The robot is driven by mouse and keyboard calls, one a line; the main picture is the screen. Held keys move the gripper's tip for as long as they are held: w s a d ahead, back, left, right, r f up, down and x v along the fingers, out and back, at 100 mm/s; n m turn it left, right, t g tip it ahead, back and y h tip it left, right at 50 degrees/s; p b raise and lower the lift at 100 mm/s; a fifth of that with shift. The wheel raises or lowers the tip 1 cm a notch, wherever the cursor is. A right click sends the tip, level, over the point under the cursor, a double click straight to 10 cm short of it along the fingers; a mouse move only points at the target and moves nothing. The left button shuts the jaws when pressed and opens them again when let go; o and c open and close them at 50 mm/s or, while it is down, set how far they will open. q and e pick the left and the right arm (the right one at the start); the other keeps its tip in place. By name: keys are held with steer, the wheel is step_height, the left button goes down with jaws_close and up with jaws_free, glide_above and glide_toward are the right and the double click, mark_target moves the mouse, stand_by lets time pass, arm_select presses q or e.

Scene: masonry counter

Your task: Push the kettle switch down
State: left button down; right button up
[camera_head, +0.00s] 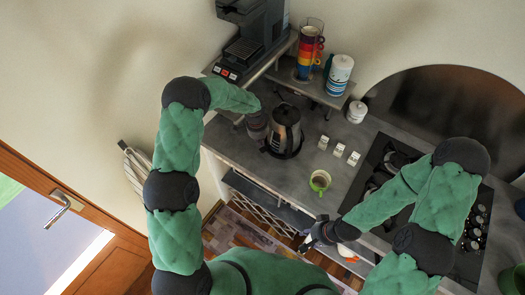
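My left arm reaches over from the left, and my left gripper (260,127) is a dark shape close beside the kettle's left side. I cannot tell whether it touches the kettle, and its fingers are not clear. My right gripper (308,241) is low at the counter's front edge, well away from the kettle; its fingers are too small to read.
A coffee machine (251,38) stands behind the kettle. A raised shelf (317,89) holds stacked coloured cups (309,48) and a striped canister (339,74). A hob (385,160) lies further right.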

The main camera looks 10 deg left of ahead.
mark_target(261, 150)
arm_select(q)
steer(key=shift+w+d+f+b, duration=0.15)
steer(key=shift+f+b, duration=0.5)
steer(key=shift+f, duration=1.3)
steer(key=shift+f, duration=0.1)
step_height(261, 150, down, 2)
steer(key=shift+f+b, duration=0.15)
steer(key=shift+b, duration=1.05)
steer(key=shift+r, duration=0.25)
steer(key=shift+s+a+r+p, duration=0.2)
steer(key=shift+s+a+r, duration=0.1)
steer(key=shift+s+a, duration=0.3)
steer(key=shift+s+a+r+p, duration=0.2)
steer(key=shift+s+a+r, duration=0.05)
steer(key=shift+s+a, duration=0.3)
steer(key=shift+w, duration=0.1)
